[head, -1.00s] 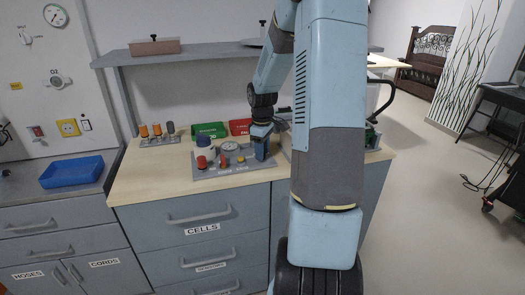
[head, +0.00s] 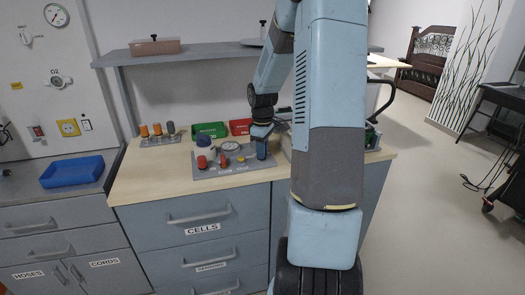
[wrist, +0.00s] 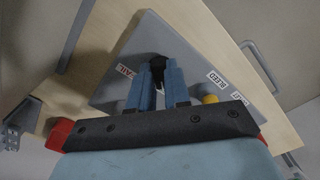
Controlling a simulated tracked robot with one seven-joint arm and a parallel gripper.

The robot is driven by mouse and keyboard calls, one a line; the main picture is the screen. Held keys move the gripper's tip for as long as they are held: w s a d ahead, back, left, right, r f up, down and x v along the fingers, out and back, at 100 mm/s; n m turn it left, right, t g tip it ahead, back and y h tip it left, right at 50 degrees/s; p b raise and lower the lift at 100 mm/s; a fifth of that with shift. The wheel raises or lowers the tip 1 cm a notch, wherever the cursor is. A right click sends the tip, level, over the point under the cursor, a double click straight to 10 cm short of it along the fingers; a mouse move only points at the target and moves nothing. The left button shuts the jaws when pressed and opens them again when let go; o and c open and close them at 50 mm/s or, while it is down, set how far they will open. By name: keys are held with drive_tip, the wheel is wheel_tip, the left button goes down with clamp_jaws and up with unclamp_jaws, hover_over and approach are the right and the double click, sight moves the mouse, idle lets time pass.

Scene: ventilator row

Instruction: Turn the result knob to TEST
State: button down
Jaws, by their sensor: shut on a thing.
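My gripper (head: 262,150) points down at the right end of the grey panel (head: 205,183) on the wooden worktop. In the wrist view, the two blue fingers of my gripper (wrist: 159,85) are shut on a small black knob (wrist: 158,66), which shows between and just beyond their tips. A white label beside the knob on the left looks like FAIL (wrist: 125,71). The knob's pointer and any TEST mark are hidden or too small to read. In the head view my fingers hide the knob.
The panel also carries a round gauge (head: 230,147), red knobs (head: 202,162) and a yellow button (head: 241,159). Green (head: 210,130) and red (head: 240,127) bins stand behind it. A rack of coloured pegs (head: 158,134) stands at the back left. The worktop's front left is clear.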

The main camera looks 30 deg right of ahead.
drive_tip(key=m, duration=0.5)
drive_tip(key=shift+a+m, duration=0.15)
drive_tip(key=shift+m, duration=2.15)
drive_tip(key=c, duration=1.1)
unclamp_jaws()
drive_tip(key=shift+r, duration=0.1)
wheel_tip(320, 180, up, 14)
drive_tip(key=shift+f, duration=0.2)
